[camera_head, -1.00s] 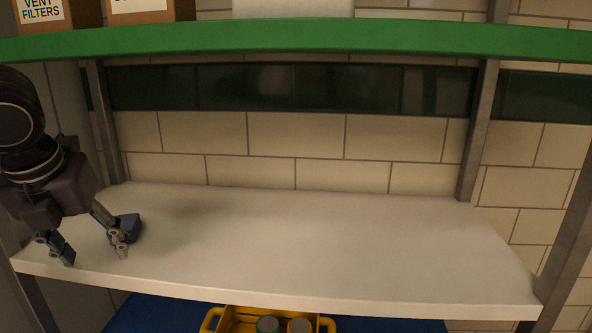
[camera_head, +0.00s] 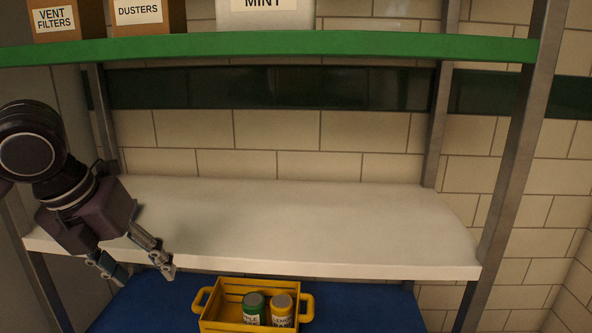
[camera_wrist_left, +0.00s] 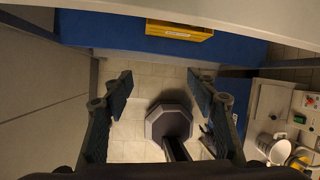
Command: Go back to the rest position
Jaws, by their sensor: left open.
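My left gripper (camera_head: 145,275) is open and empty. In the head view it hangs at the left, over the front edge of the white shelf (camera_head: 300,225). In the left wrist view (camera_wrist_left: 162,88) its two fingers stand wide apart with only floor and part of my own body visible between them. My right gripper is in neither view.
A yellow crate (camera_head: 235,325) holding a green-labelled jar (camera_head: 254,310) and a yellow jar (camera_head: 282,312) stands on the lower blue shelf (camera_head: 370,310). Labelled boxes stand on the green upper shelf (camera_head: 300,46). The white shelf looks bare.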

